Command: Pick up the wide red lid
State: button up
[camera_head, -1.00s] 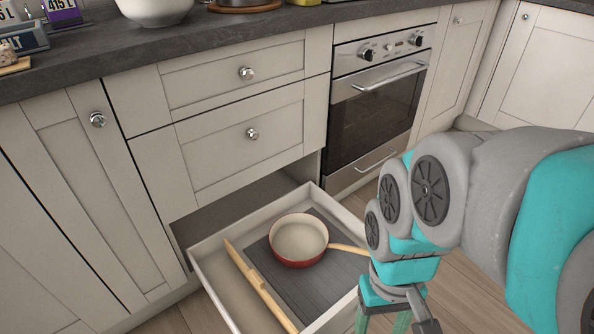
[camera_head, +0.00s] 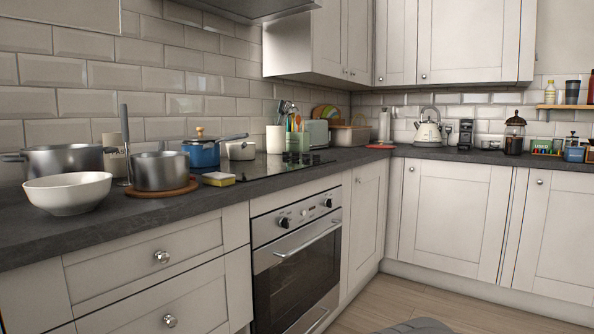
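A small, flat red thing (camera_head: 380,147) lies on the worktop near the far corner, beside a white upright roll. It is too small to tell whether it is the wide red lid. No other red lid is plain to see. My gripper is not in view now; a grey rounded shape at the bottom edge may be part of my arm.
A kettle (camera_head: 428,133) stands at the back. An oven (camera_head: 297,270) is below.

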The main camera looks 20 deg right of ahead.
aim_at(381, 144)
jog(key=k+l, duration=0.1)
jog(key=l, duration=0.75)
jog(key=i+l+u, duration=0.1)
jog(key=l, duration=0.45)
jog(key=i+l+u, duration=0.1)
jog(key=l, duration=0.45)
jog(key=i+l+u, duration=0.1)
jog(key=i+l, duration=0.15)
jog(key=l, duration=0.35)
jog(key=i+l+u, duration=0.1)
jog(key=l, duration=0.45)
jog(key=l+u, duration=0.1)
jog(key=l, duration=0.5)
jog(key=i, duration=0.05)
